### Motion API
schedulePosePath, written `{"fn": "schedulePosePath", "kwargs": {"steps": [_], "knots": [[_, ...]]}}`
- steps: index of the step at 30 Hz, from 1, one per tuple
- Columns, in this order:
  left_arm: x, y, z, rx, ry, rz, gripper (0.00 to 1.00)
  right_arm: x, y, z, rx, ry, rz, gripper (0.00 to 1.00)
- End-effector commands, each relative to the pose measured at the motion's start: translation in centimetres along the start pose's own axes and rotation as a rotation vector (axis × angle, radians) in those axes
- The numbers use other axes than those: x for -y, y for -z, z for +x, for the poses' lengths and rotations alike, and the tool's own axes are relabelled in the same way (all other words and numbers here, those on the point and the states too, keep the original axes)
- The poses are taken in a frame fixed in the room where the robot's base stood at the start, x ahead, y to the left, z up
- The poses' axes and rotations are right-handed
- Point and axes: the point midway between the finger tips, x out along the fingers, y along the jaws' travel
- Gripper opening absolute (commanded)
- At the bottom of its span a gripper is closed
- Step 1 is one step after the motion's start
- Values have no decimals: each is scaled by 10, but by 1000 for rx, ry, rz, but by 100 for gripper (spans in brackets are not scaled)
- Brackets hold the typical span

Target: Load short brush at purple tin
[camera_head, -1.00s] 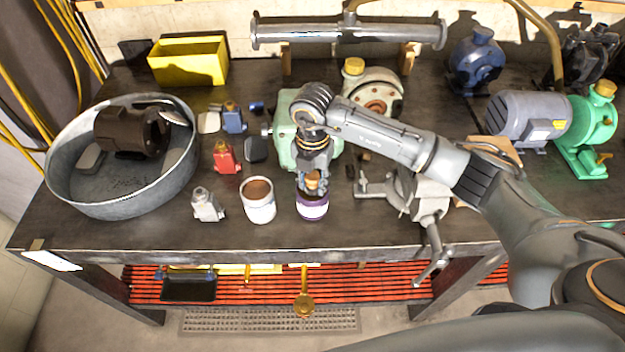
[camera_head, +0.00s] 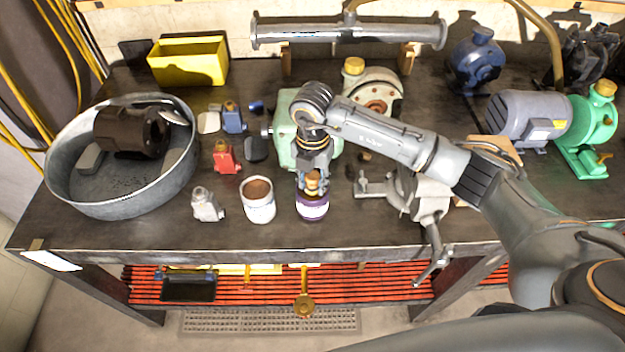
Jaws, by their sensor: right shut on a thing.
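The purple tin (camera_head: 312,208), with a white band, stands upright near the bench's front edge. My right gripper (camera_head: 313,186) is directly above the tin's mouth, pointing down. It is shut on the short brush (camera_head: 313,178), of which a tan-brown part shows between the fingers. The brush's lower end is at or in the tin's opening; I cannot tell how deep. My left gripper is not in view.
A white tin with brown contents (camera_head: 258,201) stands just left of the purple tin. A bench vise (camera_head: 425,195) is to the right. Red (camera_head: 225,158), blue (camera_head: 232,118) and grey (camera_head: 206,205) small items stand left. A round metal tub (camera_head: 120,205) is far left.

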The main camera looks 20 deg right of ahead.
Motion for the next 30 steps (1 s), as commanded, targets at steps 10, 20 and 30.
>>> {"fn": "schedulePosePath", "kwargs": {"steps": [10,20,30], "knots": [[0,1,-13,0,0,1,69,0,0,-18,-1,2,0,8],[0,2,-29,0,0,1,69,0,0,-45,-1,1,0,8],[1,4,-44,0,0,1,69,0,0,-70,0,1,0,8]]}}
